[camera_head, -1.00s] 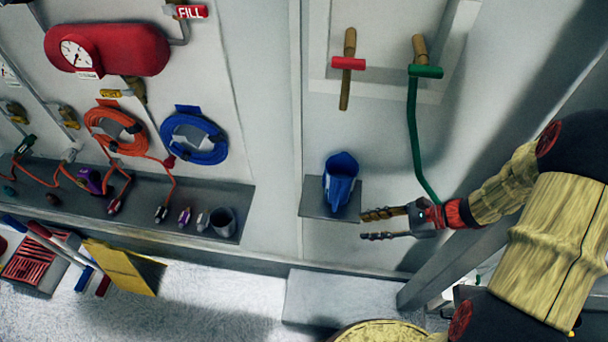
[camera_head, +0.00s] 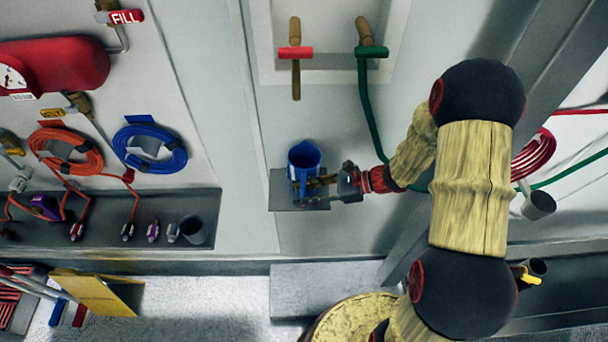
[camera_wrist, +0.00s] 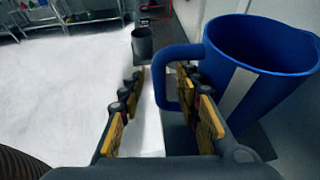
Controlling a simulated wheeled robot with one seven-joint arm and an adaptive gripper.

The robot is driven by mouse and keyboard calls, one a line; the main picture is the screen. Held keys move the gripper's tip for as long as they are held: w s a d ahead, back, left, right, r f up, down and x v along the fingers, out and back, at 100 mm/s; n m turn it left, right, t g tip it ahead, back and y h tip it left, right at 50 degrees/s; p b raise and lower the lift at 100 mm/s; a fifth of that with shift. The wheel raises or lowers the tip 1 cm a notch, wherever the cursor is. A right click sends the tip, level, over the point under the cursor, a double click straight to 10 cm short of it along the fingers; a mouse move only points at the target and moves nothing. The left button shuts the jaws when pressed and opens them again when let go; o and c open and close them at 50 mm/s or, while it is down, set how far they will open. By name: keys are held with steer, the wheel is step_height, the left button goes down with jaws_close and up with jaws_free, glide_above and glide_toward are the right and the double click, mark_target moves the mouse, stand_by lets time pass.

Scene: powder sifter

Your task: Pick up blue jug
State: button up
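The blue jug (camera_head: 304,155) stands upright on a small grey wall shelf (camera_head: 283,198). In the wrist view the jug (camera_wrist: 268,85) fills the upper right, with a white stripe on its side and its handle facing my gripper. My gripper (camera_head: 314,183) is at the jug's near right side, in front of its lower part. In the wrist view its two yellow-padded fingers are apart. The outer bar of the handle lies between them, and the right finger appears to reach into the handle loop. Contact cannot be told.
A grey cup (camera_head: 195,230) stands on the ledge at left, below a coiled blue hose (camera_head: 150,147). A green hose (camera_head: 371,115) hangs from a green-handled valve (camera_head: 371,52) above my arm. A red-handled valve (camera_head: 295,53) is above the jug.

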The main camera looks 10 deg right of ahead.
steer(key=shift+a, duration=0.15)
steer(key=shift+c, duration=1.1)
jaws_close()
